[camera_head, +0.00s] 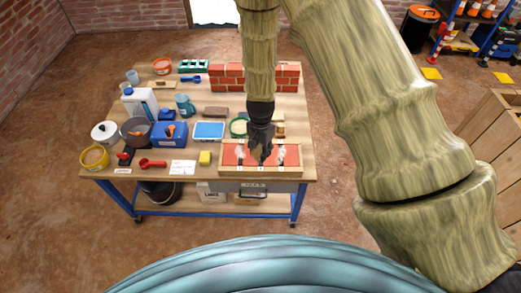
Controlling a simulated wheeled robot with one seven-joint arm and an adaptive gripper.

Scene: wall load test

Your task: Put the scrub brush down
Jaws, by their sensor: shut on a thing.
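My gripper (262,154) points down over the tray of red tiles (231,171) at the front right of the workbench. It is shut on a small brownish thing, probably the scrub brush, mostly hidden by the dark fingers. I cannot tell whether the held thing touches the red tiles. Whitish smears show on the tiles on both sides of the fingers. The workbench (190,143) has a pale wooden top and blue legs.
A small red brick wall (228,77) stands behind my gripper. A yellow sponge (205,158), white card (183,167), blue tray (209,131), brown block (215,112) and green-rimmed bowl (238,127) lie nearby. Blue box (169,134), jugs and pots crowd the left.

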